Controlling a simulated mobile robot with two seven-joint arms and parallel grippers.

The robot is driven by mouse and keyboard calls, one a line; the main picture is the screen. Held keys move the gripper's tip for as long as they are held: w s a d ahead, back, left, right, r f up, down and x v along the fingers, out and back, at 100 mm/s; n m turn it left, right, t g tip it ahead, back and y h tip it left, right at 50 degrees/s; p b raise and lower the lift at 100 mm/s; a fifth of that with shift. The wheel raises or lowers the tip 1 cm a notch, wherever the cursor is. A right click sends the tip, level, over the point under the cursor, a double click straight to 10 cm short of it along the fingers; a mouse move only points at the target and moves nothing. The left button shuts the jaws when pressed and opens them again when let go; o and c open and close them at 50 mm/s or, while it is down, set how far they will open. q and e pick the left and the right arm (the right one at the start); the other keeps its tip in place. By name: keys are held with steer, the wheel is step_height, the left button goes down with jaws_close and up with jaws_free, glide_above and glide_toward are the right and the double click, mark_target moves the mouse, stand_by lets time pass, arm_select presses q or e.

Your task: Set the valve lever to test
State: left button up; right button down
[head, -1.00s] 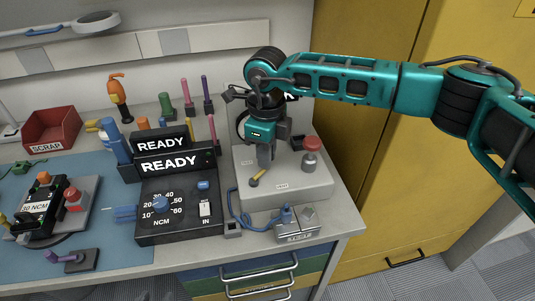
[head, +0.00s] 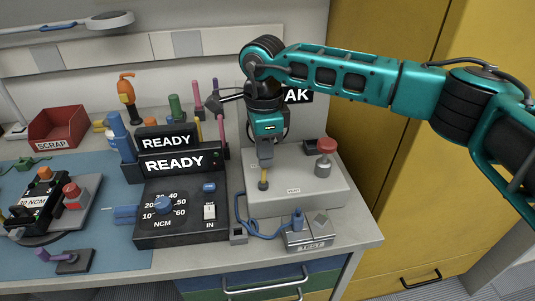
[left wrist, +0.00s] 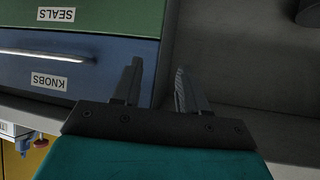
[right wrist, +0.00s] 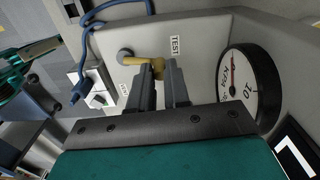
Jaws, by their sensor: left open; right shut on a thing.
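The valve lever (head: 264,175) is a yellow handle on a round grey hub, on top of a light grey box (head: 320,197). In the right wrist view the lever (right wrist: 143,63) runs from the hub to the fingertips. The TEST label (right wrist: 175,45) is beside its outer end, and another label (right wrist: 125,88) is on the other side. My right gripper (head: 265,158) is shut on the lever's outer end, which points toward the back of the box. My left gripper (left wrist: 155,76) is open and empty near the drawer fronts.
A round gauge (right wrist: 245,88) stands at the back of the box. A red-topped knob (head: 326,147) is to its right. The black READY console (head: 180,232) stands left. A blue cable (head: 245,222) and a small TEST unit (head: 309,232) lie in front.

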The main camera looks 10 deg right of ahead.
steer(key=shift+a+n, duration=0.1)
steer(key=shift+n, duration=0.2)
steer(key=c, duration=1.1)
jaws_free()
step_height(320, 180, up, 13)
